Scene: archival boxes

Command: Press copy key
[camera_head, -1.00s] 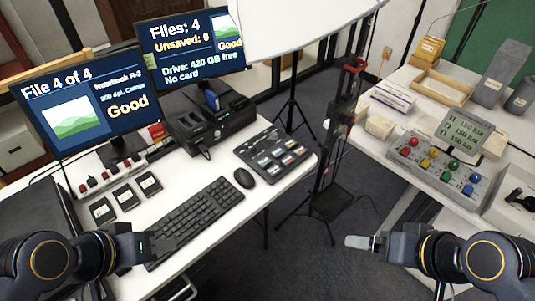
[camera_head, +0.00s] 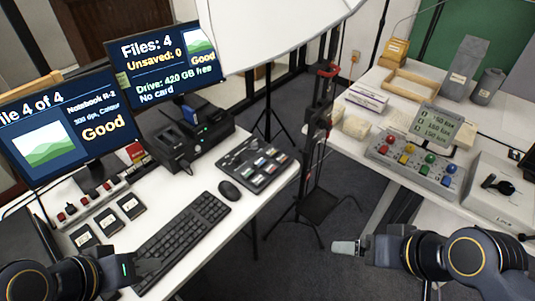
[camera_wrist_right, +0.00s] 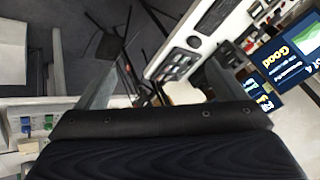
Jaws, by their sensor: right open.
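A dark key panel (camera_head: 255,162) with several small pale, red and blue keys lies on the left desk, right of the mouse. Its key labels are too small to read, so I cannot tell which one is copy. The panel also shows in the right wrist view (camera_wrist_right: 174,64), beyond the fingers. My right gripper (camera_head: 345,247) is off the desk, over the floor gap, apart from the panel. In the wrist view its fingers (camera_wrist_right: 140,88) are spread with nothing between them. My left gripper (camera_head: 145,270) is near the keyboard's front end; its jaw gap is unclear.
A keyboard (camera_head: 183,240), mouse (camera_head: 229,190), black dock (camera_head: 190,140) and two monitors (camera_head: 165,62) are on the left desk. A stand (camera_head: 318,150) rises between the desks. The right desk holds a coloured-button box (camera_head: 415,165) and a grey lever box (camera_head: 495,190).

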